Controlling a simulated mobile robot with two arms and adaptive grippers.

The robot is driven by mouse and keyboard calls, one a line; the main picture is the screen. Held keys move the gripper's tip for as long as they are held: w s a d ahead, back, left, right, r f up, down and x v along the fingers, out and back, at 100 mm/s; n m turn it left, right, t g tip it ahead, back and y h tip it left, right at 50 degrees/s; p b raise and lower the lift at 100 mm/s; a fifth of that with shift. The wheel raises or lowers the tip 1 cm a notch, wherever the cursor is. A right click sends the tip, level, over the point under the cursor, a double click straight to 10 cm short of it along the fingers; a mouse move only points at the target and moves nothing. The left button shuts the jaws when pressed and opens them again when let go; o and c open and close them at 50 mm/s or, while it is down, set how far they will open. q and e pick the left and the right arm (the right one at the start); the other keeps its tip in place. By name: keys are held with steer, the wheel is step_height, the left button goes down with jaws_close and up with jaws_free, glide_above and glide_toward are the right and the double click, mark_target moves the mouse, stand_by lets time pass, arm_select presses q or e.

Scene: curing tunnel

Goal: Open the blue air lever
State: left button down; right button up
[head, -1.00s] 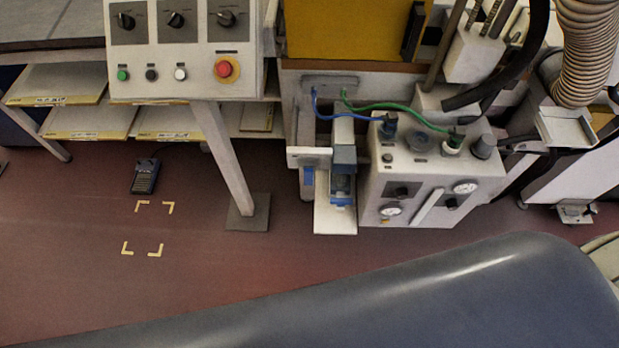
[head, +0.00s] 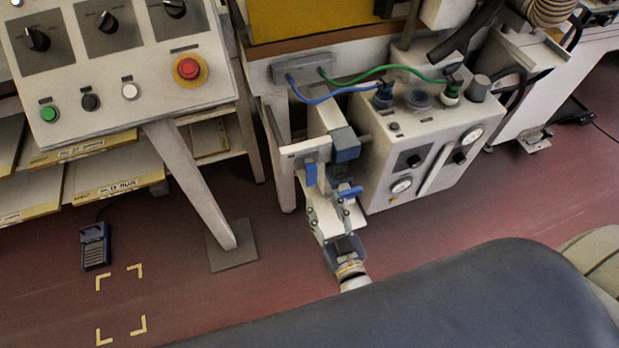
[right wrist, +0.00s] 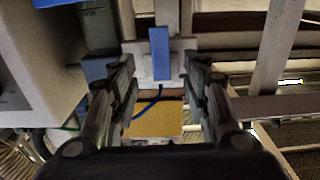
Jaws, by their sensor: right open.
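The blue air lever (head: 310,175) is a short blue handle on a pale plate at the left of the air unit, hanging down in the head view. In the right wrist view the lever (right wrist: 159,53) stands upright in the picture, between my two fingers. My right gripper (head: 326,200) is open just below the lever, its fingers pointing towards it. In the right wrist view the gripper (right wrist: 160,75) has a clear gap on each side of the lever, and I see no contact. My left gripper is not in view.
A blue-and-grey block (head: 346,148) sits close to the right of the lever. The white unit with gauges (head: 425,155) stands beside it, with blue and green hoses (head: 400,69) above. A control panel (head: 120,60) and its leg are on the left.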

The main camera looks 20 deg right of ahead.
mark_target(312, 179)
steer(key=w, duration=0.3)
steer(key=shift+w+r, duration=0.1)
steer(key=w, duration=0.5)
steer(key=shift+w+a, duration=0.2)
steer(key=shift+w, duration=0.55)
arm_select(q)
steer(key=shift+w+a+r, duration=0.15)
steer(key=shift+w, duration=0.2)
arm_select(e)
jaws_close()
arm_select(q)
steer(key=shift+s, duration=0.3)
